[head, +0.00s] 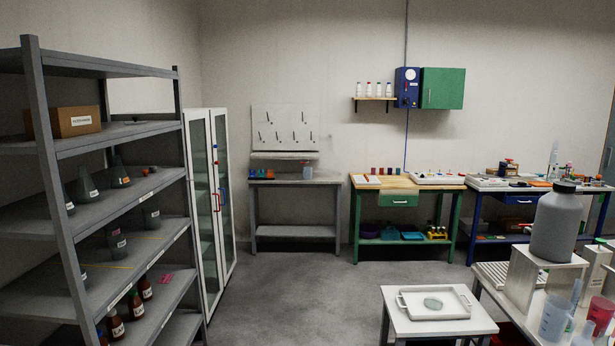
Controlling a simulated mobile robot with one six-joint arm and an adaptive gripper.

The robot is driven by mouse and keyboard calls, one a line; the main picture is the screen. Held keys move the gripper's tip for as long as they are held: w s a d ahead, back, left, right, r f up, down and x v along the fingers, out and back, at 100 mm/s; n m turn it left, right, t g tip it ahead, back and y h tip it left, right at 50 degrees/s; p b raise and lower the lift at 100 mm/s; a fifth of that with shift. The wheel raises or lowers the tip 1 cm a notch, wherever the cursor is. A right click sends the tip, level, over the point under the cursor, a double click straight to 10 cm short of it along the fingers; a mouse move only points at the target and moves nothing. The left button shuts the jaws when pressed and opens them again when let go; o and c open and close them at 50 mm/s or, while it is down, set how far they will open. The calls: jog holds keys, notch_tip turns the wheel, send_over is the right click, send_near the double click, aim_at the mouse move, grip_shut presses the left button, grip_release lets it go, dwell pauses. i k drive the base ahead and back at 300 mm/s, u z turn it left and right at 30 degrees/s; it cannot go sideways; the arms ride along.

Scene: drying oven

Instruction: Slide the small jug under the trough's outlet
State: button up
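A white pegboard (285,128) hangs on the back wall, with a narrow pale trough (284,155) along its lower edge. The trough's outlet is too small to make out. A small, pale, translucent vessel, which looks like the small jug (308,172), stands upright toward the right end of the grey bench (294,182) below the trough. I cannot tell whether it is directly under the outlet. My gripper is not in view.
Small coloured items (262,173) stand on the same bench, left of the jug. Open grey floor (290,290) lies before it. A glass-door cabinet (210,200) and shelving (110,190) stand left. A low white table (440,328) with a tray and a cluttered bench (530,305) stand right.

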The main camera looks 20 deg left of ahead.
aim_at(308, 171)
jog(key=k, duration=0.65)
jog(key=u, duration=0.25)
jog(key=i, duration=1.4)
jog(key=u, duration=0.5)
jog(key=i, duration=0.75)
jog(key=u, duration=0.3)
jog(key=i, duration=1.6)
jog(key=u, duration=0.1)
